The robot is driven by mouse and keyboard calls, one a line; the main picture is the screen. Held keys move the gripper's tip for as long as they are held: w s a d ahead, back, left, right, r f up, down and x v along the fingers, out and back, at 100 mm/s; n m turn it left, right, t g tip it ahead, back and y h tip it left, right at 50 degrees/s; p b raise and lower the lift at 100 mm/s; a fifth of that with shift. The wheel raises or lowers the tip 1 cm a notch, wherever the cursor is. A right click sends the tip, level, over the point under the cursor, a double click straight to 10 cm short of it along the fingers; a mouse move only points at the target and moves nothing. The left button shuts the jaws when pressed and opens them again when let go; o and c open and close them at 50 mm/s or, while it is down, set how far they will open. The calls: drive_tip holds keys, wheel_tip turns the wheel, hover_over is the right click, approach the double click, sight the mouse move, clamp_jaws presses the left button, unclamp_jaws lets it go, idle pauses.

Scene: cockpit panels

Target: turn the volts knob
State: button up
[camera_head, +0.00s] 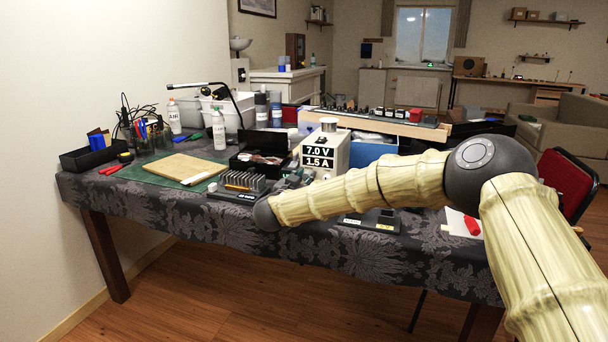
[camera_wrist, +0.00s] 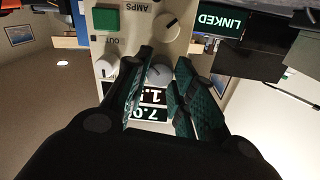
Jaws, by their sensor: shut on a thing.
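The cream power supply (camera_head: 341,157) stands on the cloth-covered table, its display (camera_head: 318,156) reading 7.0 V and 1.5 A. In the wrist view its front panel (camera_wrist: 127,46) appears upside down. My gripper (camera_wrist: 165,62) has its dark green fingers on either side of a grey knob, the volts knob (camera_wrist: 158,74), and is shut on it. The knob's own label is hidden. The amps knob (camera_wrist: 172,27), with a dark pointer line, is just beyond the fingertips. In the head view my arm hides most of the gripper and the knobs.
Another small knob (camera_wrist: 104,68) and a green square (camera_wrist: 105,19) are close beside the fingers. A finned black heatsink (camera_head: 240,184) and cutting mat (camera_head: 150,172) lie left of the supply.

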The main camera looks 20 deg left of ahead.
drive_tip(key=m+p, duration=0.2)
drive_tip(key=m, duration=0.2)
drive_tip(key=shift+r+m, duration=0.1)
drive_tip(key=shift+m, duration=0.2)
idle(0.3)
drive_tip(key=o, duration=1.1)
drive_tip(key=shift+c, duration=0.2)
drive_tip(key=s, duration=1.2)
drive_tip(key=shift+a, duration=0.35)
